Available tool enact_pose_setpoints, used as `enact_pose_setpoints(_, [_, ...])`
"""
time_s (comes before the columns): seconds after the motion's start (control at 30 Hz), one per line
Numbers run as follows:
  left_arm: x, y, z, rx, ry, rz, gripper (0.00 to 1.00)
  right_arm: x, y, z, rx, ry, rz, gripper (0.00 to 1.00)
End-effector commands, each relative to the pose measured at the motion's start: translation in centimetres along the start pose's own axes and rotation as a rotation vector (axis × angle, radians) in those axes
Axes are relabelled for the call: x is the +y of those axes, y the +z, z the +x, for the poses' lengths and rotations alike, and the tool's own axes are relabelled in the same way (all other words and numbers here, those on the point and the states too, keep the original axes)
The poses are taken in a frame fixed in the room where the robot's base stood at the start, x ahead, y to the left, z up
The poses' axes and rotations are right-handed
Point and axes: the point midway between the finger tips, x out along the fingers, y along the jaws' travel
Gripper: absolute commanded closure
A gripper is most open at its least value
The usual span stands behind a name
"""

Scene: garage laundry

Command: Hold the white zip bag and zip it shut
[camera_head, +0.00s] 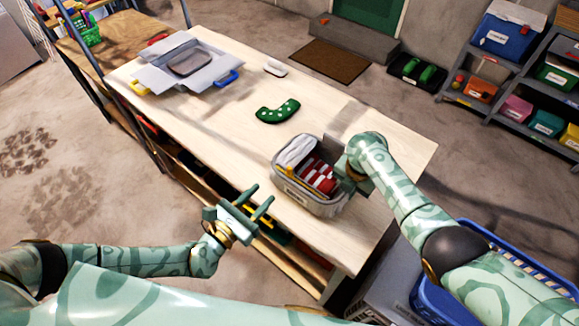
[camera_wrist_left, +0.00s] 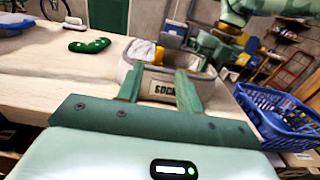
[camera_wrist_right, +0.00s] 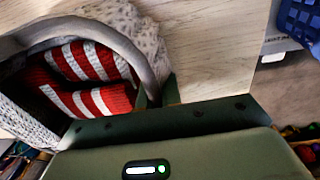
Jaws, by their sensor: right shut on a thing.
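A light grey, speckled container (camera_head: 318,208) labelled "SOCK…" stands open near the table's front right edge. It holds red-and-white striped cloth (camera_wrist_right: 95,80) and white cloth (camera_head: 295,150); no shut zip shows. No other plain white zip bag can be made out, and I cannot tell whether this container is it. My right gripper (camera_wrist_right: 160,92) is shut at the container's rim on its right side; its grip is partly hidden. My left gripper (camera_head: 262,197) is open and empty, apart from the container, in front of the table edge. The container also shows beyond its fingers in the left wrist view (camera_wrist_left: 140,52).
A green spotted cloth piece (camera_head: 278,111) and a small white object (camera_head: 275,68) lie on the wooden table (camera_head: 235,95). An open grey box (camera_head: 160,78) with flaps stands at the far left end. A blue basket (camera_head: 480,230) is right of the table. The table's middle is mostly clear.

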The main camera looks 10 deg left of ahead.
Motion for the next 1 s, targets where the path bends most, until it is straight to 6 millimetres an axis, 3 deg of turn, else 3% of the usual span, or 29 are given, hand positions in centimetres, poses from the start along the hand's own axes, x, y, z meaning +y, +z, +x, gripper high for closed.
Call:
enact_pose_setpoints(0.17, [-0.1, -0.2, 2.4, 0.011, -0.007, -0.006, 0.64, 0.0, 0.0, 0.0, 0.000, 0.001, 0.000, 1.00])
enact_pose_setpoints(0.4, [-0.2, -0.3, 7.7, 0.011, -0.006, -0.007, 0.64, 0.0, 0.0, 0.0, 0.000, 0.001, 0.000, 1.00])
enact_pose_setpoints(0.6, [-0.2, -0.4, 10.8, 0.014, -0.005, -0.006, 0.64, 0.0, 0.0, 0.0, 0.000, 0.001, 0.000, 1.00])
enact_pose_setpoints(1.0, [-0.1, -0.4, 11.9, 0.014, -0.005, -0.008, 0.64, 0.0, 0.0, 0.0, 0.000, 0.000, 0.000, 1.00])
